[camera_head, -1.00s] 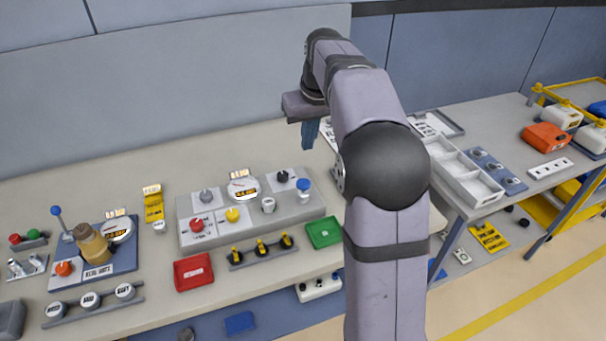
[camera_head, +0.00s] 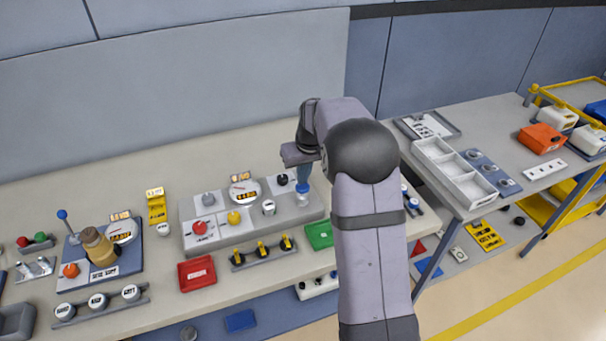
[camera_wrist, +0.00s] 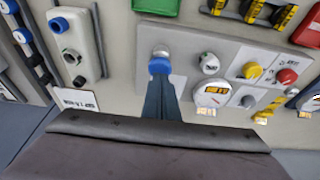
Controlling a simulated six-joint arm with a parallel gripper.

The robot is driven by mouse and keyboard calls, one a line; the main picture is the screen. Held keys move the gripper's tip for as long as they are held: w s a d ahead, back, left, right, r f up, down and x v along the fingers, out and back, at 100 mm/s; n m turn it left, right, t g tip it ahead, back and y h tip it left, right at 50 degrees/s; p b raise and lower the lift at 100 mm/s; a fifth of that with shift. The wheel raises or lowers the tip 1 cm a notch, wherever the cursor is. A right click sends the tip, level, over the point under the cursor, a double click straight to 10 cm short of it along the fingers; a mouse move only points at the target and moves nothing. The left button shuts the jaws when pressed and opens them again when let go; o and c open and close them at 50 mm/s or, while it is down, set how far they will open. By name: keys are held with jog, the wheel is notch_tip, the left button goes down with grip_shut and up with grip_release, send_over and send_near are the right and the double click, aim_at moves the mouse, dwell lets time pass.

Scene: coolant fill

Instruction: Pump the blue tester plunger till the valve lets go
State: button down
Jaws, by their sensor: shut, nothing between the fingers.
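The blue tester plunger (camera_head: 302,191) stands on a white block at the right end of the grey panel (camera_head: 228,235). In the wrist view its round blue cap (camera_wrist: 159,65) sits right at my fingertips. My gripper (camera_head: 303,184) points down over the plunger, and its blue fingers (camera_wrist: 158,78) are shut together with nothing between them. The tips look to be at or on the cap; I cannot tell whether they press it. The fingers partly hide the cap in the head view. A round gauge (camera_head: 244,190) with an orange readout sits on the panel, also seen in the wrist view (camera_wrist: 211,93).
The panel also carries a red knob (camera_head: 199,228), a yellow knob (camera_head: 234,217) and grey and black knobs. A green tray (camera_head: 319,236) and a red tray (camera_head: 197,272) lie in front. A left unit holds a brown jar (camera_head: 98,246) and a blue-tipped lever (camera_head: 62,215).

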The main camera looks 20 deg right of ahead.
aim_at(303, 187)
jog(key=shift+f, duration=0.55)
jog(key=shift+f, duration=0.1)
notch_tip(303, 187, down, 3)
jog(key=shift+r+b, duration=0.2)
jog(key=shift+b, duration=0.75)
jog(key=shift+s, duration=0.15)
